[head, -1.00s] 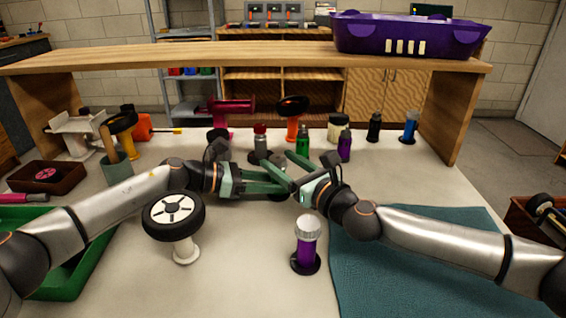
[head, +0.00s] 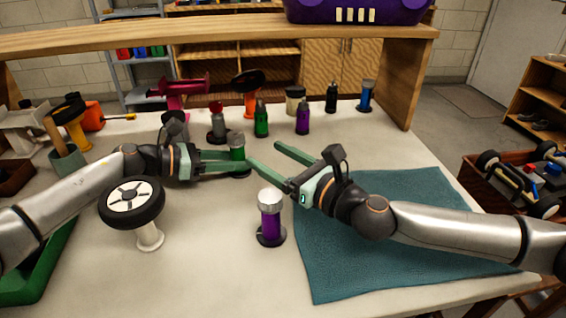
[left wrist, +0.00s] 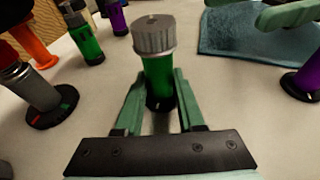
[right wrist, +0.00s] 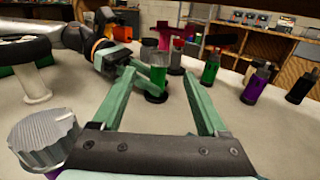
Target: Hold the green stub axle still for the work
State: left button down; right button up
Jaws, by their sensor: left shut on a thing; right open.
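The green stub axle (head: 237,153) is upright with a grey ribbed cap on top. My left gripper (head: 240,161) is shut on its lower body from the left. In the left wrist view, the axle (left wrist: 158,75) stands between the two fingers, its dark base low between them. Whether the base touches the table is unclear. My right gripper (head: 264,153) is open and empty, just right of the axle and pointing towards it. The right wrist view shows the axle (right wrist: 157,75) beyond the open fingers.
A purple axle with a grey cap (head: 270,218) stands in front. A wheel on a white stand (head: 131,203) is at left. Several coloured stands and a dark-tipped green piece (head: 261,121) are behind. A teal mat (head: 400,250) lies under my right arm.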

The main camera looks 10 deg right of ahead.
aim_at(235, 134)
jog(key=shift+v, duration=1.45)
jog(key=w+n+g+y, duration=0.1)
jog(key=w+n+g, duration=0.1)
jog(key=w+d+n+g+y, duration=0.1)
jog(key=w+n+g+y, duration=0.1)
jog(key=w+d+n+g+y, duration=0.1)
jog(key=w+g+y, duration=0.1)
jog(key=g, duration=0.1)
jog(key=shift+w+d+r+n, duration=0.1)
jog(key=shift+w+n, duration=0.15)
jog(key=shift+n, duration=0.15)
jog(key=shift+g, duration=0.3)
jog(key=x, duration=1.2)
jog(key=shift+r, duration=0.15)
grip_shut()
